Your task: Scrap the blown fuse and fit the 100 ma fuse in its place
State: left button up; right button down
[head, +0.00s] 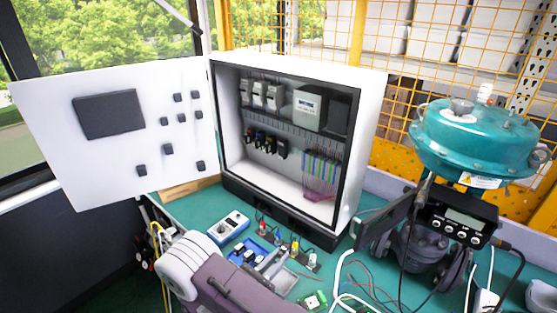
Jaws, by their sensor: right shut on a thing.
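My right gripper (271,263) is low over the green bench, at the end of the grey and purple arm that fills the bottom middle. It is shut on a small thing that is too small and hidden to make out. Beside it is a blue tray (239,257) with dark pieces in it, partly behind my arm. I cannot make out the blown fuse, the 100 mA fuse or their labels. The open white cabinet (364,115) stands behind the gripper, with dark and grey modules (266,143) on its rails. My left gripper is not in view.
A blue and white box (228,227) lies left of the gripper. Several small coloured items stand along the cabinet's front. A grey tray (303,285) and a green circuit board (315,301) lie to the right, near loose wires. The valve with its teal actuator (470,140) stands at right.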

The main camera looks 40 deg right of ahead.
jog(key=shift+w+f, duration=0.1)
jog(key=shift+w, duration=0.05)
notch_tip(320, 180, down, 6)
jog(key=b, duration=0.5)
jog(key=shift+b, duration=0.3)
jog(key=shift+s, duration=0.2)
jog(key=c, duration=1.3)
grip_release()
jog(key=shift+a, duration=0.1)
jog(key=v, duration=0.9)
jog(key=shift+b, duration=0.3)
